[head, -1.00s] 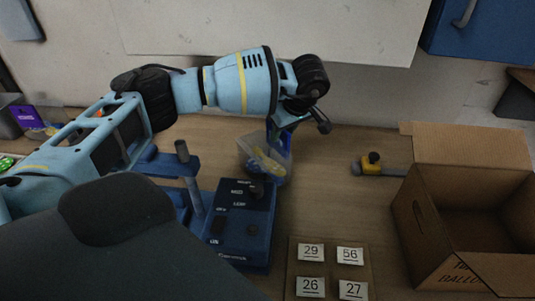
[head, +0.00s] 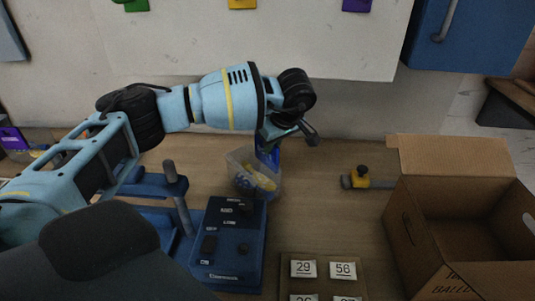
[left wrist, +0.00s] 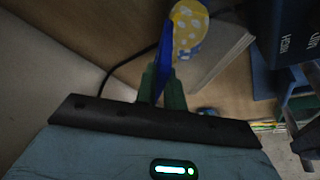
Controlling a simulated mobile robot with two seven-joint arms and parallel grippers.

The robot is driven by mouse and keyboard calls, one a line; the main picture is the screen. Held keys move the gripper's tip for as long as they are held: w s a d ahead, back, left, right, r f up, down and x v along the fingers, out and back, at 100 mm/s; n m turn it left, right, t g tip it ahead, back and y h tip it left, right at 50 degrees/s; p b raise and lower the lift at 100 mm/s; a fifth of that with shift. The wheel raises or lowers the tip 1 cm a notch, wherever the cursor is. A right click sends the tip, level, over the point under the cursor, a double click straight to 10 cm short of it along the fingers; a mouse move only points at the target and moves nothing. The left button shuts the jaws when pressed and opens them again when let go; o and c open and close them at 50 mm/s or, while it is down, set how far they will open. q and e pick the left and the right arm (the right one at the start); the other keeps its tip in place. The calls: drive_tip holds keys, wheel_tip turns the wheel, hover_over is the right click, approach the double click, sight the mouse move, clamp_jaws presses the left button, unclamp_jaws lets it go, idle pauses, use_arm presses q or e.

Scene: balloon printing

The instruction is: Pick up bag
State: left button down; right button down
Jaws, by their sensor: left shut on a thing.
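The bag (head: 255,172) is a clear pouch with a blue top and yellow and blue contents. It stands behind the blue machine in the head view. My left gripper (head: 268,142) is above it and shut on its blue top. In the left wrist view the blue top (left wrist: 165,48) is between the fingers, with a spotted yellow piece (left wrist: 188,30) beyond it. I cannot tell whether the bag's bottom touches the table. My right gripper is not in view.
The blue machine (head: 232,245) with a black panel stands just in front of the bag. A number board (head: 322,285) lies to its right. An open cardboard box (head: 410,230) is at the right, with a small yellow and grey tool (head: 361,180) beside it. Table between is clear.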

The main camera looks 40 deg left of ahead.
use_arm(q)
wheel_tip(320, 180, up, 9)
drive_tip(key=shift+r, duration=0.1)
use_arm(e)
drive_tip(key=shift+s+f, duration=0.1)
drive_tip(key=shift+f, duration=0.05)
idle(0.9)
